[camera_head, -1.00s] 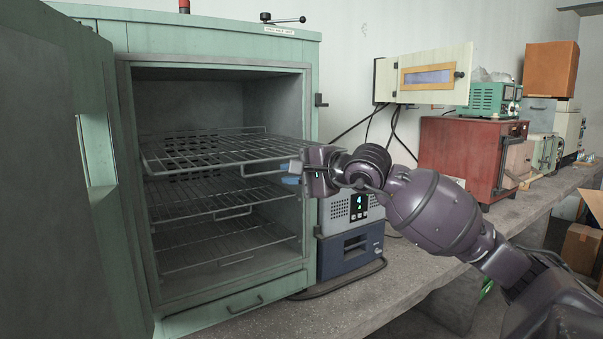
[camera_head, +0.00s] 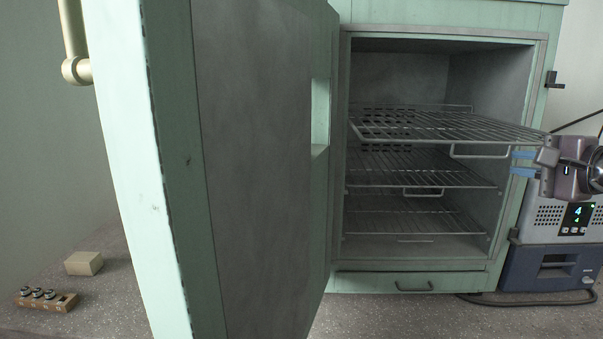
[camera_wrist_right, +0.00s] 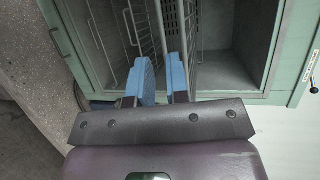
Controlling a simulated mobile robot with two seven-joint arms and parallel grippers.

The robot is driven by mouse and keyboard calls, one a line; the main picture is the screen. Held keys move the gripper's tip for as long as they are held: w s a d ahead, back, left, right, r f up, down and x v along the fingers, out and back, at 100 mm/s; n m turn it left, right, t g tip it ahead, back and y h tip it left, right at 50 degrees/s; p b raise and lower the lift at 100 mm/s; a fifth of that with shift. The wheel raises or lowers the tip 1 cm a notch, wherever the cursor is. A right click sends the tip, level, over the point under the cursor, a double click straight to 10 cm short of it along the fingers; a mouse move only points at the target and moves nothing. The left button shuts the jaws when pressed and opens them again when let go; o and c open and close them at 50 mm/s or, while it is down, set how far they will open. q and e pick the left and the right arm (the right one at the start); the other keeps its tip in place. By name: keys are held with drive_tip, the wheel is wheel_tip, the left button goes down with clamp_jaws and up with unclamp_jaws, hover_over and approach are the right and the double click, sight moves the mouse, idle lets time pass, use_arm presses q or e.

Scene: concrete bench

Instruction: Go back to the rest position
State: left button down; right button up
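My right gripper (camera_head: 522,163) is at the right edge of the head view, in front of the right side of the oven opening. Its two blue fingers point left and are apart, with nothing visible between them. In the right wrist view the gripper (camera_wrist_right: 163,82) also shows a gap between its fingers, with wire racks beyond. The top wire rack (camera_head: 435,125) sticks out of the green oven (camera_head: 440,15), just above the fingers. I cannot tell whether they touch it. My left gripper is not in view.
The oven door (camera_head: 250,170) stands wide open and fills the left middle. A blue and grey device (camera_head: 548,268) stands right of the oven, below my gripper. A beige block (camera_head: 84,263) and a wooden holder with small metal parts (camera_head: 46,299) lie on the bench at left.

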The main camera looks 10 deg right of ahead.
drive_tip(key=a+r+m+t+y, duration=0.1)
drive_tip(key=a+r+m+y, duration=0.1)
drive_tip(key=a+m+y, duration=0.25)
drive_tip(key=s+d+f+m+t+h, duration=0.15)
drive_tip(key=f+m+h, duration=0.25)
drive_tip(key=f+m, duration=1.2)
drive_tip(key=d+f+m+t+h, duration=0.1)
drive_tip(key=d+f+m+h, duration=0.2)
drive_tip(key=f+m, duration=1.25)
drive_tip(key=s+a+f+m+g+h, duration=0.1)
drive_tip(key=s+a+f+m+g, duration=0.2)
drive_tip(key=f+m, duration=0.4)
drive_tip(key=s+a+f+m+g+h, duration=0.1)
drive_tip(key=s+a+f+m+g, duration=0.1)
drive_tip(key=s+a+f+m, duration=0.35)
drive_tip(key=s+a+f+m+g+y, duration=0.2)
drive_tip(key=s+a+f+m, duration=0.3)
drive_tip(key=s+a+f, duration=0.5)
wheel_tip(320, 180, down, 3)
drive_tip(key=shift+s+a+f+g, duration=0.15)
drive_tip(key=shift+a+g, duration=0.25)
drive_tip(key=shift+g, duration=0.05)
drive_tip(key=shift+m, duration=0.25)
